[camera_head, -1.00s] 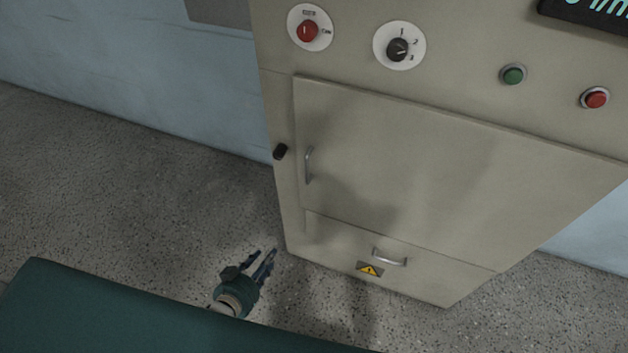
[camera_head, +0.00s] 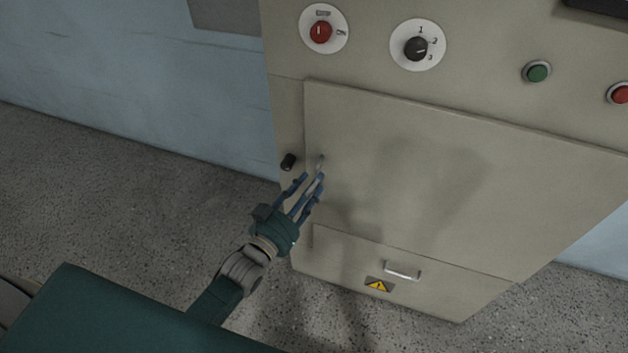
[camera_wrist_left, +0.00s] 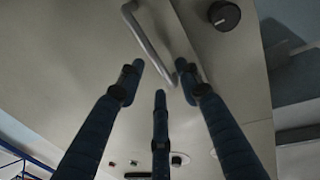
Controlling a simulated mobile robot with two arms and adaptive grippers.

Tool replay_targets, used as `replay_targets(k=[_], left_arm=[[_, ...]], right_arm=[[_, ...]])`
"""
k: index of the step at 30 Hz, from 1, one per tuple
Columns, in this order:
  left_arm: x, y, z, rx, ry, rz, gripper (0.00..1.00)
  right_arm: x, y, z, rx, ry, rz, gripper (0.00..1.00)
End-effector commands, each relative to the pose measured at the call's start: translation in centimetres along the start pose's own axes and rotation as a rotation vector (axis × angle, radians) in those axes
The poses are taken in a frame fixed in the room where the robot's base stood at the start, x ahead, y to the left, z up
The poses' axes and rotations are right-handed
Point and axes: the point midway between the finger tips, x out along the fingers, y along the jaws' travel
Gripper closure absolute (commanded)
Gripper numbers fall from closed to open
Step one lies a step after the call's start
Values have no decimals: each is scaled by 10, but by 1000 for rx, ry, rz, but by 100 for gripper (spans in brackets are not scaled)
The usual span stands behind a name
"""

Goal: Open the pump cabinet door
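The pump cabinet door (camera_head: 430,165) is a flat beige panel and stands closed in the cabinet front. Its metal bar handle (camera_head: 321,161) is at the left edge, its lower part hidden behind my fingers. My left gripper (camera_head: 312,182) is at this handle, its blue fingers spread. In the left wrist view the grey handle (camera_wrist_left: 146,38) runs down to between the open fingertips (camera_wrist_left: 160,80), with nothing gripped; I cannot tell whether any finger touches it. My right gripper is not in view.
A black knob (camera_head: 288,161) sits just left of the door, close to my fingers, and shows in the left wrist view (camera_wrist_left: 224,15). A lower panel with a handle (camera_head: 402,270) and warning sign (camera_head: 378,285) is below. Dials and buttons are above. Speckled floor (camera_head: 130,190) is clear at left.

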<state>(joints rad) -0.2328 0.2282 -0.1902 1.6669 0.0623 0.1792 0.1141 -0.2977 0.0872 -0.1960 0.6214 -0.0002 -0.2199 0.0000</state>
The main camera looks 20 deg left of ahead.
Motion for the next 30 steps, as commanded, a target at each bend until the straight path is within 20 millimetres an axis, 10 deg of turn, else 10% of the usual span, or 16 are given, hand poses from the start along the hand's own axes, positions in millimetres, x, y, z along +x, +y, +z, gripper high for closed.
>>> replay_targets(k=[14, 19, 30], left_arm=[[16, 1, 0, -1, -1, 1, 65], [16, 0, 0, -1, -1, 1, 99], [12, 2, 1, -4, -3, -6, 100]], right_arm=[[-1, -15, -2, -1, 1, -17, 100], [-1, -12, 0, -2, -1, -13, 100], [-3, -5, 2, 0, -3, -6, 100]])
